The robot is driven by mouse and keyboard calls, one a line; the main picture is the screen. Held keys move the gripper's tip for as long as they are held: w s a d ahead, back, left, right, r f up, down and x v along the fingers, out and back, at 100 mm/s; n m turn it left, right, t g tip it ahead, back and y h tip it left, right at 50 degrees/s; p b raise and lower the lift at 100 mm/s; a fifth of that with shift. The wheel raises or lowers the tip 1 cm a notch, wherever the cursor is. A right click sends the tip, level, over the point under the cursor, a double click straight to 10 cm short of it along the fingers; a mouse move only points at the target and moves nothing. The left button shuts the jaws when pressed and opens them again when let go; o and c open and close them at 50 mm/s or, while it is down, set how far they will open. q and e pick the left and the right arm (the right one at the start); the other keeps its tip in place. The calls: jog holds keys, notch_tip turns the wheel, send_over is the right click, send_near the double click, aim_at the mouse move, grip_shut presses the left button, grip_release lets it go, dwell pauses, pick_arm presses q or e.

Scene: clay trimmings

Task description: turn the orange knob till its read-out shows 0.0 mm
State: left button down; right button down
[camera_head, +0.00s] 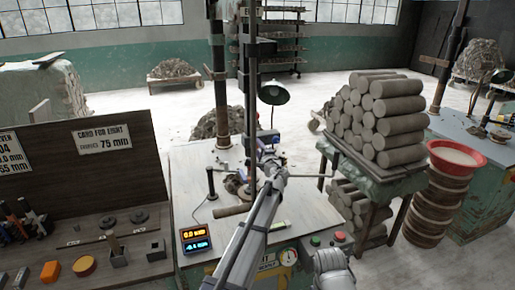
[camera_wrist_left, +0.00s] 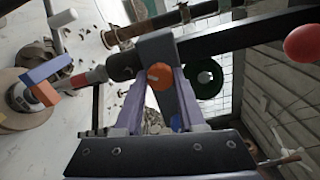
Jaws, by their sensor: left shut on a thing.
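In the left wrist view the orange knob (camera_wrist_left: 159,76) sits between the fingertips of my left gripper (camera_wrist_left: 160,88), which is shut on it. A pale mark shows on the knob's face. In the head view my left gripper (camera_head: 270,163) is at the post above the work table, and the knob cannot be made out there. The read-out box (camera_head: 196,241) stands on the near left of the table. Its upper orange line appears to read 0.0; its lower blue line shows a negative number, too small to read surely.
A green lamp (camera_head: 273,93) stands behind the gripper. A rack of stacked clay rolls (camera_head: 388,115) and a red basin (camera_head: 455,158) are at the right. A dark board with cards (camera_head: 102,138) is at the left. A red ball (camera_wrist_left: 303,43) shows in the wrist view.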

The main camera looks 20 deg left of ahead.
pick_arm(q)
jog(key=shift+m, duration=0.3)
dwell(0.4)
jog(key=c, duration=0.5)
grip_release()
jog(key=shift+s, duration=0.1)
jog(key=v, duration=0.7)
jog(key=shift+s+d, duration=0.25)
jog(key=shift+s, duration=0.05)
